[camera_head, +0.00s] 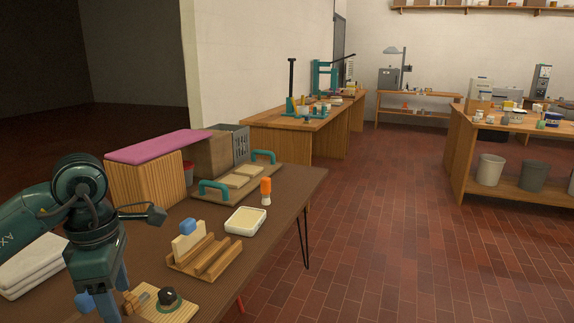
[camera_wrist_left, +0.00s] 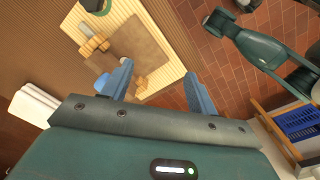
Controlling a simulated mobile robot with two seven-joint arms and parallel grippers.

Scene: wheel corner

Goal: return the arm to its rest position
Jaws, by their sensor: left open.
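My left arm comes in from the left in the head view, with its gripper (camera_head: 104,296) pointing down at the near end of the brown table. In the wrist view the two blue fingers of my left gripper (camera_wrist_left: 157,88) stand apart with nothing held between them. Below is a pale wooden board (camera_head: 180,306), also in the wrist view (camera_wrist_left: 155,28).
A slotted wooden rack (camera_head: 205,259), a white dish (camera_head: 246,222), an orange-capped bottle (camera_head: 266,191) and a teal-handled tray (camera_head: 213,199) stand along the table. Folded white towels (camera_head: 35,264) lie left, partly behind my arm. Open tiled floor (camera_head: 370,230) lies right.

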